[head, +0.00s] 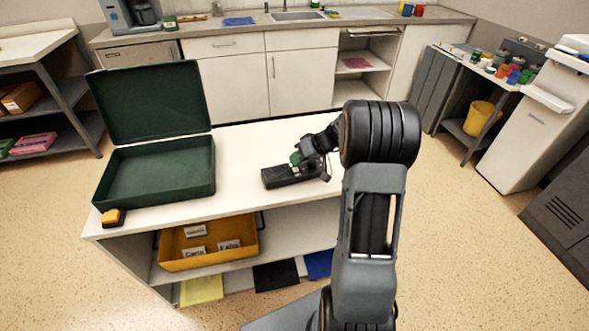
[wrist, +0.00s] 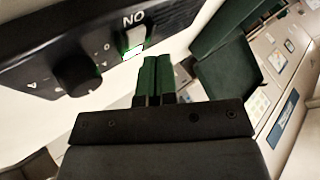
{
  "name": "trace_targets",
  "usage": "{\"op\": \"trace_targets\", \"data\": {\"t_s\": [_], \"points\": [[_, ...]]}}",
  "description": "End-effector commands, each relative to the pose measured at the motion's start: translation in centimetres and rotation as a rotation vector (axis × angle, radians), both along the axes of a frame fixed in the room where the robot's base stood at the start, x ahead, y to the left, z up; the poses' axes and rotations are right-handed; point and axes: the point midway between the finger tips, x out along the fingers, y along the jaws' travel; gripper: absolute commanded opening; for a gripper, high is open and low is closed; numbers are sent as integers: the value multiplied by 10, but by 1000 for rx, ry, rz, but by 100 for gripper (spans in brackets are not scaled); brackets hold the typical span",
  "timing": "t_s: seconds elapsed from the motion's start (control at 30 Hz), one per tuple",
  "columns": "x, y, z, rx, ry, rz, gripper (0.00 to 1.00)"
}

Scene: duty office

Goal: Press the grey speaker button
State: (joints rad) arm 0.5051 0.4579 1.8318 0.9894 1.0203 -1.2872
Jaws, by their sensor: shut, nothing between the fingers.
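A black box-shaped device (head: 283,177) lies on the white counter in the head view. In the wrist view the device (wrist: 40,55) fills the upper left, with a round black knob (wrist: 78,75) and a light grey button (wrist: 136,37) under the letters "NO". A bright green-lit edge shows below that button. My gripper (wrist: 154,62) is shut and empty, its green fingertips just below and right of the button. I cannot tell whether they touch it. In the head view my gripper (head: 296,158) is at the device's top, partly covering it.
An open dark green case (head: 155,172) stands on the left of the white counter (head: 240,165). An orange-topped black block (head: 113,217) sits at its front left corner. A yellow tray (head: 207,262) is on the shelf below. The counter between case and device is clear.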

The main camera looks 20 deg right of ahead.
Motion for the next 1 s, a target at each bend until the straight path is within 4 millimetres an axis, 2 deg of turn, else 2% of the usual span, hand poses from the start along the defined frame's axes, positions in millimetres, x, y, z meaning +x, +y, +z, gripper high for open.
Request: {"op": "trace_targets", "data": {"t_s": [1.0], "points": [[0, 0, -9, 0, 0, 0, 0]]}}
